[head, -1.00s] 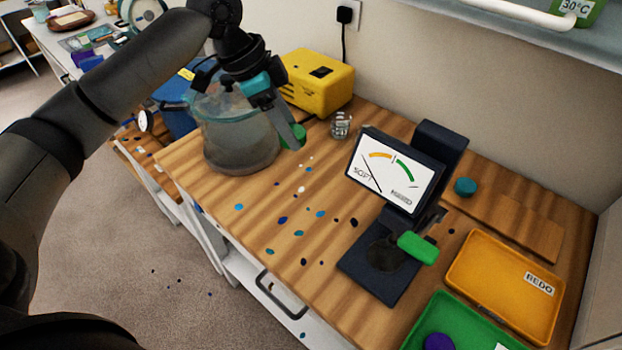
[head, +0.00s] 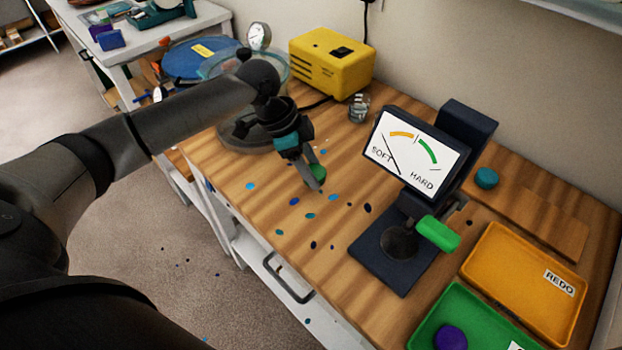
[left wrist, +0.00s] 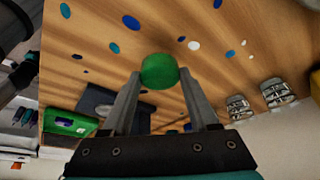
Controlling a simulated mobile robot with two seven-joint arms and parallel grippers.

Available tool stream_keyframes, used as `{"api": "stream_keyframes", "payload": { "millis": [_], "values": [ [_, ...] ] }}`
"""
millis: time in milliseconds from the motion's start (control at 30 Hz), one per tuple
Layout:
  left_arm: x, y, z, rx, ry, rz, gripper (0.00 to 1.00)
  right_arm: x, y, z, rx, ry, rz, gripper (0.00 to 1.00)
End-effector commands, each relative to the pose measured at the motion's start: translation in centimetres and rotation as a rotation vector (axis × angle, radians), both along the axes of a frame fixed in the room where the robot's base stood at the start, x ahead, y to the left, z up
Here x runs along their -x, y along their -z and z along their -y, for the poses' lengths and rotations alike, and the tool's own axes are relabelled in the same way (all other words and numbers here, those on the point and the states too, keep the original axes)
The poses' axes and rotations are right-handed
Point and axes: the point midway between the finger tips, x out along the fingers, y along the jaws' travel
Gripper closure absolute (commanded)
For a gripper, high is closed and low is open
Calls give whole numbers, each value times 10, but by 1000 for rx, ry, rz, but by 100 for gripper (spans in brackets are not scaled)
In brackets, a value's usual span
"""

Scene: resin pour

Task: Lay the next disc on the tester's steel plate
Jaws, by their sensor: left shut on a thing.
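My left gripper (head: 314,178) is shut on a green disc (head: 317,173) and holds it above the bench, left of the tester. The disc also shows between the fingertips in the left wrist view (left wrist: 159,71). The hardness tester (head: 412,160) has a dial marked SOFT and HARD, a dark base and a green handle (head: 438,233). Its round steel plate (head: 398,243) is on the base; I see no disc on it, though the handle and column hide part of it. My right gripper is not in view.
An orange REDO tray (head: 490,275) and a green tray (head: 432,318) with a purple disc (head: 450,338) lie right of the tester. A teal disc (head: 486,178) lies behind. A yellow box (head: 330,62) and a glass (head: 359,107) stand at the back. Flat resin spots dot the bench.

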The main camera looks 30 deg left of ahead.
Motion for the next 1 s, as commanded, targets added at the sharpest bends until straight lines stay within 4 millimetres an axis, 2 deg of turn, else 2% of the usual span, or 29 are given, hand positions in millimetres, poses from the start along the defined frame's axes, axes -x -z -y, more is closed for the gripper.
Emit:
{"api": "stream_keyframes", "payload": {
  "millis": [100,233,600,633,900,1000],
  "values": [
    [1,20,0,1,-1,-4,94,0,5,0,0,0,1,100],
    [1,36,1,1,0,-2,94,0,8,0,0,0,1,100],
    [0,40,0,1,-1,-1,94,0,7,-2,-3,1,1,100],
    [0,40,0,-1,-1,-1,39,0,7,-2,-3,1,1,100],
    [0,40,0,0,-1,-2,10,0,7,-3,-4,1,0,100],
    [0,40,0,0,-1,-2,10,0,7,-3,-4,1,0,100]
  ]
}}
